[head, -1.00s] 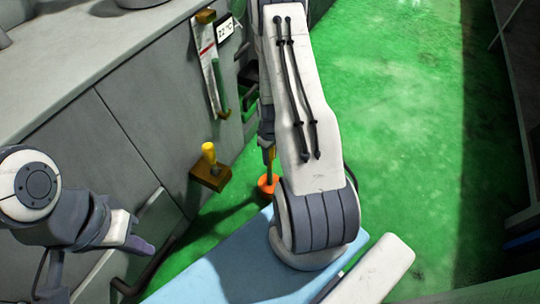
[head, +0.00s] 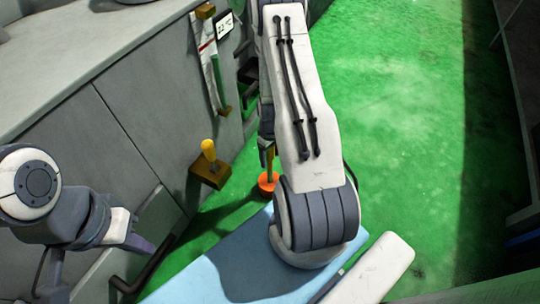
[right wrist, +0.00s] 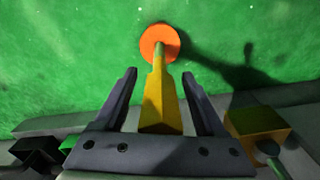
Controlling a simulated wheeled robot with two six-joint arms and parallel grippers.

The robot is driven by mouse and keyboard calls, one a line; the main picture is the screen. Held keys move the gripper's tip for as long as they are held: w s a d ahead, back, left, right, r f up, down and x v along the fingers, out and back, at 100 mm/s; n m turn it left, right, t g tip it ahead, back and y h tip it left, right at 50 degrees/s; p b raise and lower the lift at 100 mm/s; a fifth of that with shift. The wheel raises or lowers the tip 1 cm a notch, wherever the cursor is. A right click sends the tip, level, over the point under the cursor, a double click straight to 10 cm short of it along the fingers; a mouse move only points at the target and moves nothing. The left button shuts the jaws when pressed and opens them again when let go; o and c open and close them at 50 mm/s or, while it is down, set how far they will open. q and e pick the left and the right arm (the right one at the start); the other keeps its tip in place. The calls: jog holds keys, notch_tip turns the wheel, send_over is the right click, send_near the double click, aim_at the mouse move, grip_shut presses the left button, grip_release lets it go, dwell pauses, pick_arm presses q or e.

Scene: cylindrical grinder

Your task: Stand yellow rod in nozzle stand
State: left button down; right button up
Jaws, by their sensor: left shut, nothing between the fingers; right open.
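A yellow rod (head: 271,158) stands above an orange round piece (head: 267,184) in the head view. In the right wrist view the yellow rod (right wrist: 160,98) runs between the fingers, with the orange round piece (right wrist: 160,42) at its far, thinner end. Whether that piece is a separate stand, and whether it touches the floor, I cannot tell. My right gripper (right wrist: 159,76) is open, one finger on each side of the rod with gaps showing. My left gripper (head: 139,244) is shut and empty at the lower left, well away from the rod.
A brown block (head: 210,175) with a yellow knob (head: 208,150) sticks out from the grey cabinet (head: 130,110); it also shows in the right wrist view (right wrist: 258,122). A handle bar (head: 150,270) is near my left gripper. The green floor (head: 400,110) is open to the right.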

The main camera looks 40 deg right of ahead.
notch_tip(320, 180, up, 9)
jog(key=p, duration=0.5)
jog(key=shift+r, duration=0.7)
